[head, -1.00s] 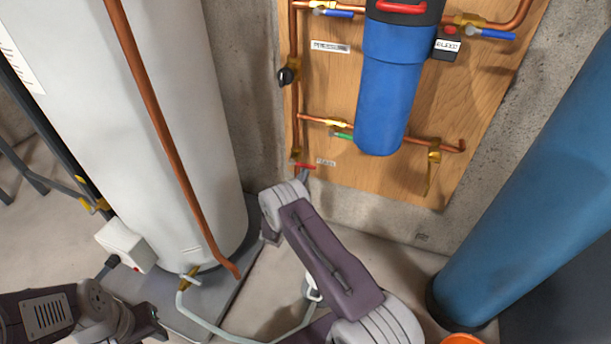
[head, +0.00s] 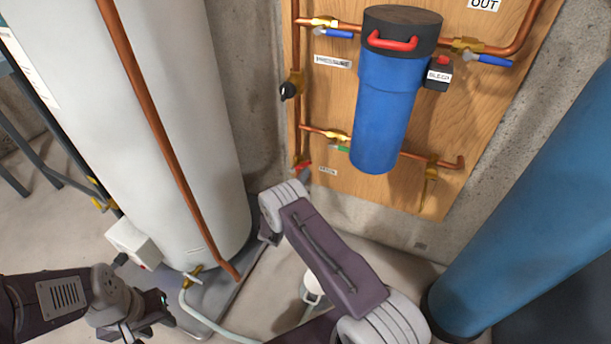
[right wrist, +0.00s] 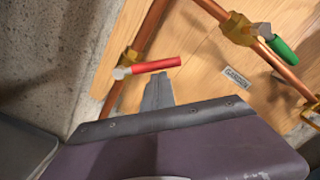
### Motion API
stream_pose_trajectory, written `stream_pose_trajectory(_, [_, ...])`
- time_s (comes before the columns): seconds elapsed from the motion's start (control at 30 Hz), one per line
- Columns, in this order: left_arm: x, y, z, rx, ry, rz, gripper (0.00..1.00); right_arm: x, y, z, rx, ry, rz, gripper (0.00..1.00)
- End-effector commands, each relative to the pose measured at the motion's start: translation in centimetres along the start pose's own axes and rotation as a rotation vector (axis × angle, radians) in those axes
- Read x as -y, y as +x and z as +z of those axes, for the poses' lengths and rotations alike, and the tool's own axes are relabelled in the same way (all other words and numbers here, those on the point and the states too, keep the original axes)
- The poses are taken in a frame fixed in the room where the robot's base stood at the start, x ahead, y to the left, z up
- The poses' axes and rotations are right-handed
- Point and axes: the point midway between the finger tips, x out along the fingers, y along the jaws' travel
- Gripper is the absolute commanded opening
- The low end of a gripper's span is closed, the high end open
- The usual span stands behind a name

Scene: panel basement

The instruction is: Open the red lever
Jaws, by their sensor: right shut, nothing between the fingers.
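The red lever (head: 302,167) is small and sits on a valve low on the left copper pipe of the wooden panel. In the right wrist view the red lever (right wrist: 157,66) sticks out to the right from its valve, across the slanting pipe. My right gripper (right wrist: 158,84) shows there as narrow grey fingers, shut and empty, just below the lever; I cannot tell whether they touch it. In the head view my right wrist mostly hides this gripper. My left gripper (head: 150,318) is at the lower left, far from the lever; its jaws are unclear.
A blue filter housing (head: 385,110) with a red handle hangs on the panel. A green lever (right wrist: 282,50) sits near the garden label (right wrist: 237,77). A white tank (head: 185,130) stands left and a blue cylinder (head: 535,200) right.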

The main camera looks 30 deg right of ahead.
Motion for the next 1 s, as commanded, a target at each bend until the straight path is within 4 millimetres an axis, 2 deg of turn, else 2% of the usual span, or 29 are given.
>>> stream_pose_trajectory(0.03, [0.0, -0.6, -0.1, 0.000, 0.000, 0.000, 0.36, 0.3, 0.0, 0.7, 0.004, -0.040, 0.002, 0.00])
stream_pose_trajectory(0.3, [0.0, -1.7, -0.2, 0.000, 0.000, 0.000, 0.36, 0.6, 0.1, 2.2, 0.004, -0.296, 0.014, 0.00])
stream_pose_trajectory(0.7, [0.0, -2.3, -0.2, 0.000, 0.000, 0.000, 0.36, 0.2, 0.2, 4.2, 0.005, -0.631, 0.031, 0.00])
stream_pose_trajectory(0.83, [0.0, -2.3, -0.2, 0.000, 0.000, 0.000, 0.36, 0.0, 0.2, 4.6, 0.004, -0.711, 0.035, 0.00])
stream_pose_trajectory(1.0, [0.0, -2.2, -0.2, 0.000, 0.000, 0.000, 0.36, -0.2, 0.2, 5.0, 0.004, -0.712, 0.035, 0.00])
